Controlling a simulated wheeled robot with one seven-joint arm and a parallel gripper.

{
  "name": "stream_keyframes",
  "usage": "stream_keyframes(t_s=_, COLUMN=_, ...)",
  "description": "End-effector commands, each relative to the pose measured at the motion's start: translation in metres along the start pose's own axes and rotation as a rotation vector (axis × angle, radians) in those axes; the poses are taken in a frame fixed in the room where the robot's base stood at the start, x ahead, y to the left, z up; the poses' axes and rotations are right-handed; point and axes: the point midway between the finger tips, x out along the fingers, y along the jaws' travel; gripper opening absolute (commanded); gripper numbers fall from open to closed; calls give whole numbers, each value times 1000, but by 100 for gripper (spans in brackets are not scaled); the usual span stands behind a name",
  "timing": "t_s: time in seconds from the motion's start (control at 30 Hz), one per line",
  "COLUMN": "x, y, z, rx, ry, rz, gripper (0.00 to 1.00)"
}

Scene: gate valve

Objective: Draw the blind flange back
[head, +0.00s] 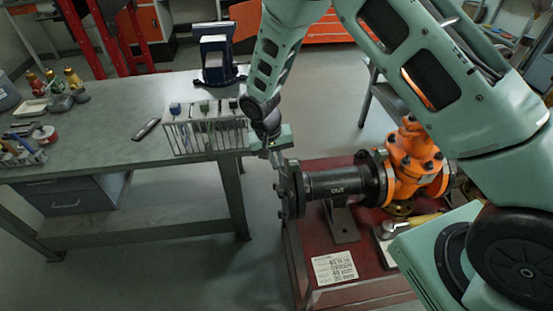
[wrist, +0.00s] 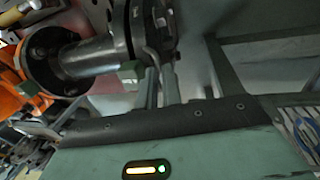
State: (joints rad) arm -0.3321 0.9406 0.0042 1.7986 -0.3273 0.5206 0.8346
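The blind flange (head: 284,190) is a dark grey disc at the left end of the black pipe spool (head: 340,184). It stands upright against the spool's end flange, and I can make out no clear gap between them. In the wrist view the blind flange (wrist: 166,28) shows at the top, with a bent grey handle (wrist: 151,54) on its face. My gripper (head: 279,158) reaches down to the flange's upper left side. In the wrist view its fingers (wrist: 160,76) are close together around the handle. The exact contact is small and dim.
An orange gate valve (head: 411,160) joins the spool's right end on a red skid (head: 330,245). A tool with a yellow handle (head: 418,222) lies on it. The workbench (head: 90,135) with a tool rack (head: 205,132) stands left.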

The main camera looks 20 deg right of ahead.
Motion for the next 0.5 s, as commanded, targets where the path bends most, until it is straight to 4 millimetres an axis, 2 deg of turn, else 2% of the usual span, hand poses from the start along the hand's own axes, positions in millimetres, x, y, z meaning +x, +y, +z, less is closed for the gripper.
stream_keyframes(t_s=0.23, x=0, y=-12, z=0, rx=-2, ry=2, rz=-2, gripper=0)
stream_keyframes(t_s=0.47, x=-3, y=-12, z=0, rx=-2, ry=1, rz=-3, gripper=0)
stream_keyframes(t_s=0.5, x=-3, y=-12, z=0, rx=-2, ry=1, rz=-3, gripper=10)
